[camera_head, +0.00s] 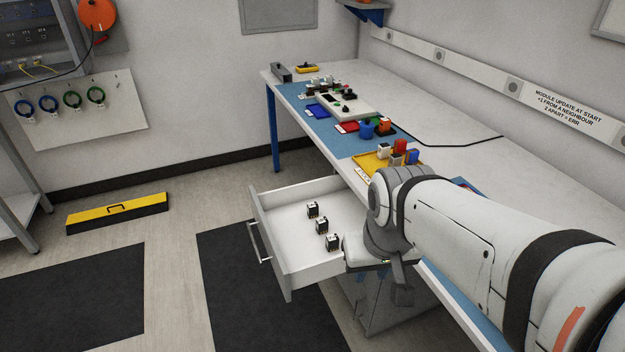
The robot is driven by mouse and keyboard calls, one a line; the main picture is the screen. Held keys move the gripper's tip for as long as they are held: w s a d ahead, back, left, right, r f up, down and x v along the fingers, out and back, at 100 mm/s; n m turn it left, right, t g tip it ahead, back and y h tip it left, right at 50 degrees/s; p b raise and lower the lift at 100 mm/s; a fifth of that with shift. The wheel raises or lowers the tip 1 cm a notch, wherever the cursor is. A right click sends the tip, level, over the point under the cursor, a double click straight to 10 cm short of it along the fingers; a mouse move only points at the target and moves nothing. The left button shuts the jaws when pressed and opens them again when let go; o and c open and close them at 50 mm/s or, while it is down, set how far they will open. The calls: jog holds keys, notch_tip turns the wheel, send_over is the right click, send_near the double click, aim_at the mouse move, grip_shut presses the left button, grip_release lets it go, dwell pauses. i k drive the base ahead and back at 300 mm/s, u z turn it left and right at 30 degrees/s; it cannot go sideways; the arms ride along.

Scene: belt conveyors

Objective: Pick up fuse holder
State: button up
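Three small black-and-white modules lie in a row in the open white drawer: a far one (312,210), a middle one (321,226) and a near one (332,242). They look alike and may be fuse holders, but they are too small to tell for certain. My gripper (402,288) is at the drawer's right side, right of the near module and apart from it. My wrist and arm cover part of it, and its fingers cannot be made out clearly. I see nothing held in it.
The drawer (282,272) is pulled out from under the workbench (440,118). On the bench are a yellow tray (371,162) with coloured parts, red and blue trays, and several modules on a blue mat. The drawer's left part is clear.

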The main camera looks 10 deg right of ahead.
aim_at(332, 241)
jog(key=k, duration=0.6)
jog(key=u, duration=0.05)
jog(key=i, duration=1.5)
jog(key=z, duration=0.7)
